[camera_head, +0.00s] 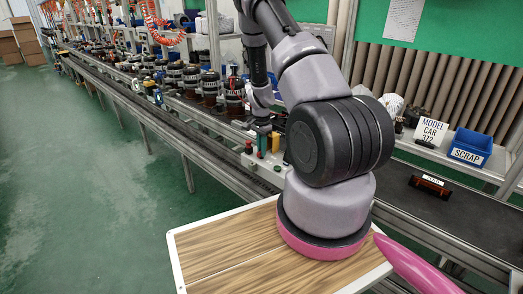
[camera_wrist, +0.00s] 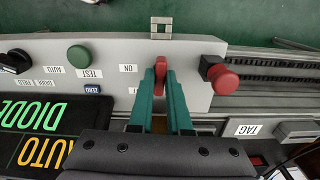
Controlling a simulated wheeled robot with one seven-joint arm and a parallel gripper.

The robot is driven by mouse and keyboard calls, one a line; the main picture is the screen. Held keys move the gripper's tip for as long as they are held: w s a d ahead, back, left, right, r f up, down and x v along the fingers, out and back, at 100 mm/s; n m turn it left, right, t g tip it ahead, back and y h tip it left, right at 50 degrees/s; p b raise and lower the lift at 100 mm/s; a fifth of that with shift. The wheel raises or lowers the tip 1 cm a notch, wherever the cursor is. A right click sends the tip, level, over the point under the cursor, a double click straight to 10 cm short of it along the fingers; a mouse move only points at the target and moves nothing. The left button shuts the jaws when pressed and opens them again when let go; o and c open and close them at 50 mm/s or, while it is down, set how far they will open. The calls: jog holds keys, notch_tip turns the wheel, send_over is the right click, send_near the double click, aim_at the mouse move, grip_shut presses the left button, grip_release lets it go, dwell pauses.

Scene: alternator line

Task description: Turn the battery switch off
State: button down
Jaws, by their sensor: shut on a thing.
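The battery switch (camera_wrist: 160,66) shows a red handle on a light grey control panel (camera_wrist: 112,48) in the wrist view. An ON label (camera_wrist: 127,68) is to its left, and another label beside my finger is partly covered. My gripper (camera_wrist: 165,80) has teal fingers that come up from below and are closed on the red handle. The fingers hide part of the handle and the panel below it. In the head view the panel (camera_head: 258,166) stands at the line's near edge, beyond my arm, and the switch is too small to make out.
A red mushroom button (camera_wrist: 224,80) sits close to the right of the fingers. A green TEST button (camera_wrist: 78,55) and a black knob (camera_wrist: 15,61) are on the left. A wooden tabletop (camera_head: 225,250) and a blue SCRAP bin (camera_head: 469,147) show in the head view.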

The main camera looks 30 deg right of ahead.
jog(key=shift+d+n, duration=0.1)
jog(key=shift+n, duration=0.4)
jog(key=c, duration=0.9)
grip_release()
jog(key=shift+o, duration=0.2)
jog(key=shift+r, duration=0.15)
notch_tip(320, 180, up, 11)
jog(key=shift+f, duration=0.2)
